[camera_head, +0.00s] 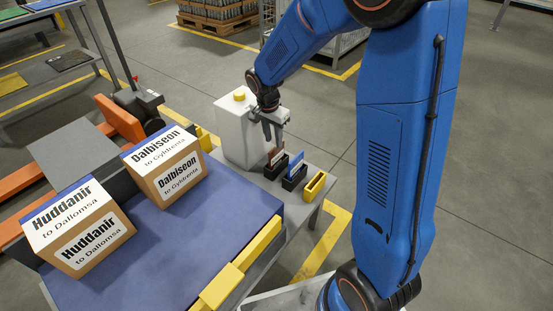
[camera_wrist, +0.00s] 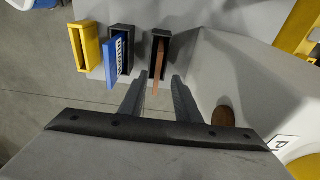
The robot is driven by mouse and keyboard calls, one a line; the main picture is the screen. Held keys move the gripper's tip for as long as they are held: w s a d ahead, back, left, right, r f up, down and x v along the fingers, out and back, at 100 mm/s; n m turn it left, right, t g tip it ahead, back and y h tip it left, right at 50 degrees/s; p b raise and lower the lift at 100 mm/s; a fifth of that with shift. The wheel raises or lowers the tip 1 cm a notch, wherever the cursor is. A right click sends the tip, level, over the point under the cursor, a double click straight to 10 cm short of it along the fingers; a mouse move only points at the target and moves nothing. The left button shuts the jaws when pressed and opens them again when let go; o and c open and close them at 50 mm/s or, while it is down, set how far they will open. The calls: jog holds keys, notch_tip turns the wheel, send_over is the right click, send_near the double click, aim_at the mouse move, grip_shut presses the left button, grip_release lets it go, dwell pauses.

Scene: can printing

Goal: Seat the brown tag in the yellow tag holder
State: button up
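The brown tag (camera_wrist: 157,72) stands in a black holder (camera_wrist: 166,38), and it also shows in the head view (camera_head: 275,155). My gripper (camera_wrist: 157,80) is open above it. In the wrist view the tag's near end appears between the fingertips, with a gap on both sides. The head view shows my gripper (camera_head: 272,132) just above this holder; whether the fingers reach down beside the tag is hard to tell. The yellow tag holder (camera_wrist: 86,46) is empty and stands at the other end of the row, also seen in the head view (camera_head: 314,186).
A blue tag (camera_wrist: 117,58) stands in a second black holder (camera_head: 293,180) between the brown tag's holder and the yellow one. A white machine (camera_head: 238,130) stands behind my gripper. Two labelled boxes (camera_head: 165,162) sit on the blue surface (camera_head: 185,250) to the left.

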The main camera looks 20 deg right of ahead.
aim_at(277, 150)
notch_tip(277, 150, down, 7)
jog(key=d, duration=0.1)
jog(key=shift+w+d+r, duration=0.15)
jog(key=shift+w+r, duration=0.05)
jog(key=shift+w, duration=0.05)
jog(key=shift+f, duration=0.25)
dwell(0.7)
jog(key=shift+c, duration=0.6)
grip_shut()
